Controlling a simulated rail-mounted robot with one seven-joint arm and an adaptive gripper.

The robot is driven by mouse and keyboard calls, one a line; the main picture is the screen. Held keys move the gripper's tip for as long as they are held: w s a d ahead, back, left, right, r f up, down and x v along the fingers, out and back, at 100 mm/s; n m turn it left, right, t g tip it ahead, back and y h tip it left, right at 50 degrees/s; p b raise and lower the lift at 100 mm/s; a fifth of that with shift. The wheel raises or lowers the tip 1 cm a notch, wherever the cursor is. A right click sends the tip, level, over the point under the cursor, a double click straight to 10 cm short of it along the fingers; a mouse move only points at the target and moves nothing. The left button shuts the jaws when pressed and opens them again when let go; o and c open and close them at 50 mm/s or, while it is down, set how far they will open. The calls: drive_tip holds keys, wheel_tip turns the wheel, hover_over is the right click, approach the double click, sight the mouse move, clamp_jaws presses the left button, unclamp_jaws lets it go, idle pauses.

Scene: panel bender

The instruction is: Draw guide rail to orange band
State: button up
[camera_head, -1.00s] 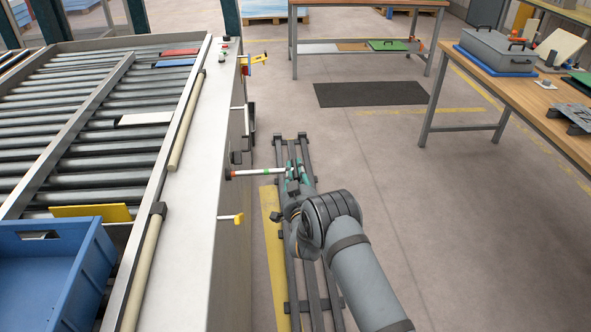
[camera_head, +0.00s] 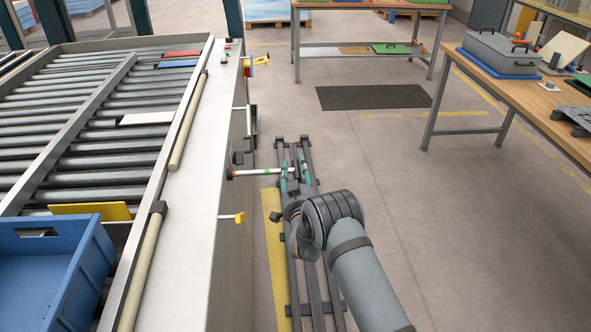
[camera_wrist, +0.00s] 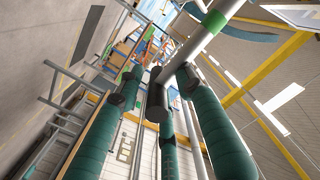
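The guide rail (camera_head: 250,172) is a pale rod that sticks out from the right side of the roller machine. It has a green band and a red-orange part close to the machine. My gripper (camera_head: 292,172), with teal fingers, is at the rail's outer end. In the wrist view the rail (camera_wrist: 196,43), with its green band, slants down from the upper right between the teal fingers of my gripper (camera_wrist: 156,84). The fingers stand apart, with a gap showing beside the left one. Any contact at the right finger is unclear.
The roller machine (camera_head: 205,200) fills the left side, with a blue crate (camera_head: 50,275) at its front. Workbenches (camera_head: 530,105) stand at the right and back.

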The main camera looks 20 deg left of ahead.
drive_tip(key=shift+s, duration=0.1)
drive_tip(key=v, duration=1.2)
drive_tip(key=x, duration=1.2)
drive_tip(key=shift+d, duration=0.15)
drive_tip(key=shift+p, duration=0.5)
drive_tip(key=shift+f+b, duration=0.15)
drive_tip(key=shift+b, duration=0.35)
